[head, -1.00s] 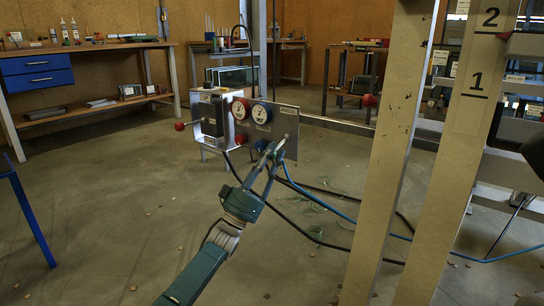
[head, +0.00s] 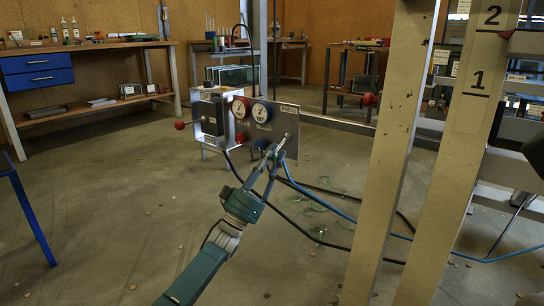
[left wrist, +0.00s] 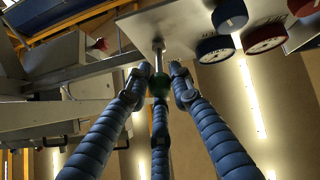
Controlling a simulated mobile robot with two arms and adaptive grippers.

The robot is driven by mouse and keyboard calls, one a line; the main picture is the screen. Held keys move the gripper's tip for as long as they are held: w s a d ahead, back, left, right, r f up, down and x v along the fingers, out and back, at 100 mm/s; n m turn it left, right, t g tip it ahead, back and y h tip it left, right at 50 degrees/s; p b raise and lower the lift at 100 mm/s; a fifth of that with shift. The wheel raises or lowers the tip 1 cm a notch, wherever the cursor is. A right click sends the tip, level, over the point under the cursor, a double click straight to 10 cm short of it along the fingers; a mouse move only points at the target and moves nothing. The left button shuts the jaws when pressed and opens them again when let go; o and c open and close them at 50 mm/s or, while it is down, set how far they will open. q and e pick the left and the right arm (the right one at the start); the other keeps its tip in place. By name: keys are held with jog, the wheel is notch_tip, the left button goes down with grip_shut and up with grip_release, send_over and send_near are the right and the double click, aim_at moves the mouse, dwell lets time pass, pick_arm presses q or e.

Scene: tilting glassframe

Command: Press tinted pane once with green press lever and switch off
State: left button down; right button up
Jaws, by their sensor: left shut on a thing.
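The green press lever shows in the left wrist view as a metal rod with a dark green knob (left wrist: 158,86), below a grey panel. My left gripper (left wrist: 158,82) has its fingers closed around this knob. In the head view my left gripper (head: 273,154) is at the lower right of the grey control panel (head: 288,122), where its fingers largely hide the knob. A red-knobbed lever (head: 180,125) sticks out left of a dark box beside the panel; whether it is the switch I cannot tell. I cannot make out an intact tinted pane. My right gripper is not in view.
The panel carries a red gauge (head: 241,108) and a blue gauge (head: 262,112). Clear greenish shards (head: 316,206) lie on the floor near a blue hose (head: 325,208) and black hoses. Cream posts (head: 388,150) stand at right. The floor at left is open.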

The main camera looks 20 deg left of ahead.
pick_arm(q)
jog(key=shift+w+a+f+y, duration=0.1)
jog(key=shift+w+f+y, duration=0.05)
jog(key=shift+f+y, duration=0.15)
jog(key=c, duration=1.6)
grip_release()
jog(key=shift+o, duration=0.4)
jog(key=shift+r, duration=0.1)
jog(key=v, duration=1.2)
